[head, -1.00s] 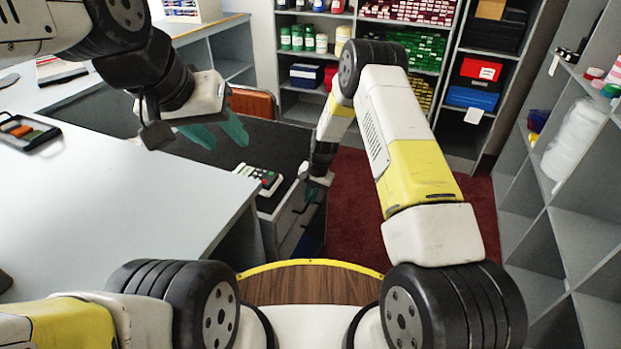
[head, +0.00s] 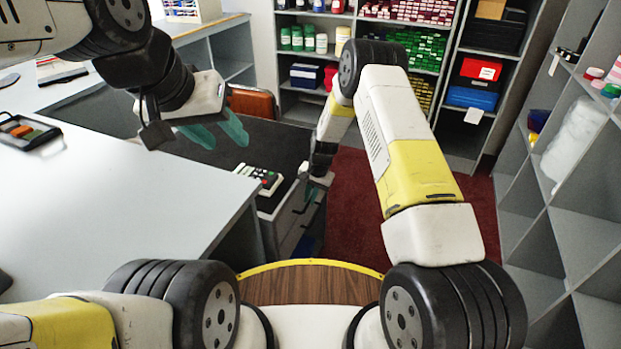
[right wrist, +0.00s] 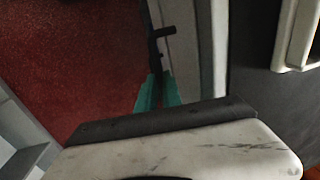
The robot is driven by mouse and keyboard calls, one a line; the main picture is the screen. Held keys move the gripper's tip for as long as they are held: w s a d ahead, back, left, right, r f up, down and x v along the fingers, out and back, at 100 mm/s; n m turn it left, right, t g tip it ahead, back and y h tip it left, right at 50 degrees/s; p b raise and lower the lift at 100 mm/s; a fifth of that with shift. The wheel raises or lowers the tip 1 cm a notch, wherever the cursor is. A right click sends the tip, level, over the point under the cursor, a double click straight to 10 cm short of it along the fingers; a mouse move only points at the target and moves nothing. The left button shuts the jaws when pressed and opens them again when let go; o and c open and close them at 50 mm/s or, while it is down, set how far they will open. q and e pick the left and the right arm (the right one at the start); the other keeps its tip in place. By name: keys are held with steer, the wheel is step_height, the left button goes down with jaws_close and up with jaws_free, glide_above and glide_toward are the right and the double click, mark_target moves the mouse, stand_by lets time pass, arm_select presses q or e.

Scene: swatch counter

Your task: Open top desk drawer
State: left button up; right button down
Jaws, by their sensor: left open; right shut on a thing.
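The desk (head: 232,163) has a dark top and a grey drawer side (head: 290,222) facing the red floor. My right gripper (head: 313,192) is at the upper edge of this grey front. In the right wrist view its teal fingers (right wrist: 158,92) are closed together at a dark drawer handle (right wrist: 163,33) on the pale drawer front (right wrist: 183,50). The fingers' exact grip on the handle is partly hidden. I cannot tell how far the drawer stands out. My left gripper (head: 222,132) is open and empty above the desk top.
A keypad device (head: 258,179) lies on the desk top near the right gripper. A white counter (head: 110,205) fills the left. Shelves stand at the back and a grey cubby shelf (head: 560,240) at the right. Red floor (head: 345,205) is clear beside the drawer.

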stand_by(0.4)
steer(key=s+d, duration=0.5)
steer(key=d, duration=0.6)
steer(key=s+d, duration=0.4)
steer(key=d, duration=0.8)
steer(key=shift+s, duration=0.35)
steer(key=shift+d, duration=0.1)
steer(key=c, duration=1.5)
jaws_free()
step_height(320, 180, up, 8)
steer(key=d, duration=0.1)
steer(key=shift+s+d+f, duration=0.15)
steer(key=shift+s+d, duration=0.05)
steer(key=shift+s, duration=0.05)
